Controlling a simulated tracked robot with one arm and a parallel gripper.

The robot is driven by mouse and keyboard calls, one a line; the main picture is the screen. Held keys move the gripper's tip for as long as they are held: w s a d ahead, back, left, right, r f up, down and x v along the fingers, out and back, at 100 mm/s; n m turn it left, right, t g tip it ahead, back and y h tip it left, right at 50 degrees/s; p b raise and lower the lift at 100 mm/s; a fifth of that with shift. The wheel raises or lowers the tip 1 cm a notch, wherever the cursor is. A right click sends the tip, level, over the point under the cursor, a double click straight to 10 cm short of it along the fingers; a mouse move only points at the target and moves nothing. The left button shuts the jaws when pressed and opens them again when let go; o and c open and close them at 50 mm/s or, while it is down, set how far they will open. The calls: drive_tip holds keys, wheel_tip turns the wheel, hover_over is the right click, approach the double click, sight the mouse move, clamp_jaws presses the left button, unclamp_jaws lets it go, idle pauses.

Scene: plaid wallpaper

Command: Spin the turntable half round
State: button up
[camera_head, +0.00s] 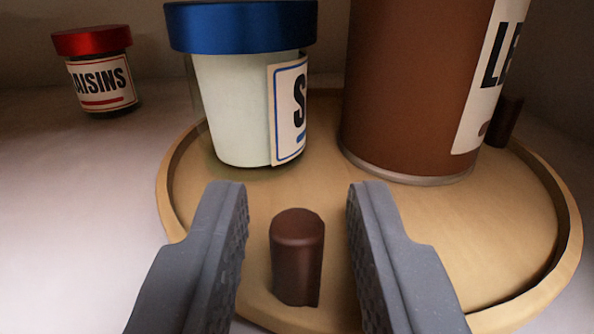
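The turntable (215,262) is a round tan wooden tray with a raised rim. A dark brown upright peg (297,258) stands on its near side. My gripper (298,205) is open, with one grey finger on each side of the peg and a visible gap to both. A second dark peg (506,122) shows at the turntable's far right, partly hidden by a large brown canister (405,90). The canister and a white jar with a blue lid (232,110) stand on the turntable. Their labels face right and are only partly visible.
A small dark jar labelled RAISINS with a red lid (92,42) stands off the turntable at the back left. The pale surface (70,220) left of the turntable is clear. A wall rises behind.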

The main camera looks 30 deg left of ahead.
sight(488, 272)
drive_tip(key=shift+w+a, duration=0.1)
drive_tip(key=shift+w, duration=0.1)
clamp_jaws()
drive_tip(key=shift+d, duration=0.35)
drive_tip(key=shift+w+d, duration=0.25)
drive_tip(key=shift+d, duration=0.45)
drive_tip(key=shift+w+d, duration=0.25)
drive_tip(key=shift+d, duration=0.25)
drive_tip(key=shift+w+d, duration=0.25)
drive_tip(key=shift+d, duration=0.25)
drive_tip(key=shift+w+d, duration=0.1)
drive_tip(key=shift+d, duration=0.05)
